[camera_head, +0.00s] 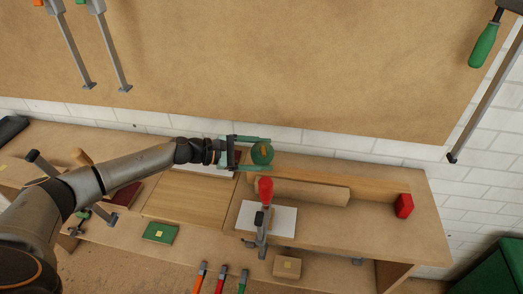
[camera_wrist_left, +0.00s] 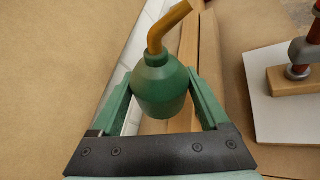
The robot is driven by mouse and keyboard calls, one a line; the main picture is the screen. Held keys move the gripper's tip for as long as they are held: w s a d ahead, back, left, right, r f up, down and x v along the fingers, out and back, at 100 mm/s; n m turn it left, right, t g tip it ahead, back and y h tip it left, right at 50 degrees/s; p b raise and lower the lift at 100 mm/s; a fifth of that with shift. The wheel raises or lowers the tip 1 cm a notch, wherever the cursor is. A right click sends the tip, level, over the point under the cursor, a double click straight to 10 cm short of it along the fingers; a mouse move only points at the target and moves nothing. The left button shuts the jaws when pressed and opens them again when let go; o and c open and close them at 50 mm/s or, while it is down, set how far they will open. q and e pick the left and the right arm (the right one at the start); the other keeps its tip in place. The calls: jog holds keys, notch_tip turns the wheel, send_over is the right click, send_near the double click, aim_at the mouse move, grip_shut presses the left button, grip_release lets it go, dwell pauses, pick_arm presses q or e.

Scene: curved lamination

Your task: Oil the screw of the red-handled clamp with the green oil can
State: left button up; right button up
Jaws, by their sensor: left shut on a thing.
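My left gripper (camera_head: 258,152) is shut on the green oil can (camera_head: 262,154), which it holds above the back of the bench, near the wall. In the left wrist view the oil can (camera_wrist_left: 160,88) sits between the two green fingers, its bent amber spout pointing up and to the right. The red-handled clamp (camera_head: 262,232) stands upright by the bench's front edge, over a white sheet, its red handle on top. It is apart from the can, and part of it shows at the right of the left wrist view (camera_wrist_left: 305,52). My right gripper is not in view.
A long rounded wooden piece (camera_head: 310,194) lies behind the clamp. A red block (camera_head: 403,206) is at the bench's right, a green box (camera_head: 160,232) at the front left. Several coloured-handled clamps and a small brown box (camera_head: 287,266) are in front. Bare bench lies right of the clamp.

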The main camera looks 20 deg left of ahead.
pick_arm(q)
jog(key=shift+s+d+f+m, duration=0.2)
jog(key=shift+s+m, duration=0.1)
jog(key=shift+m, duration=0.1)
jog(key=m+b, duration=0.1)
jog(key=m+t+b, duration=0.1)
jog(key=s+t+b, duration=0.1)
jog(key=b, duration=0.1)
jog(key=shift+s+d+f+m, duration=0.1)
jog(key=shift+d+f+m, duration=0.15)
jog(key=shift+f+m, duration=0.15)
jog(key=s+m+b, duration=0.1)
jog(key=b, duration=0.2)
jog(key=s+d+m+t+b, duration=0.1)
jog(key=m+b, duration=0.1)
jog(key=b, duration=0.1)
jog(key=s+r+m+b, duration=0.1)
jog(key=b, duration=0.3)
jog(key=shift+d+m+t, duration=0.3)
jog(key=shift+d+t, duration=0.1)
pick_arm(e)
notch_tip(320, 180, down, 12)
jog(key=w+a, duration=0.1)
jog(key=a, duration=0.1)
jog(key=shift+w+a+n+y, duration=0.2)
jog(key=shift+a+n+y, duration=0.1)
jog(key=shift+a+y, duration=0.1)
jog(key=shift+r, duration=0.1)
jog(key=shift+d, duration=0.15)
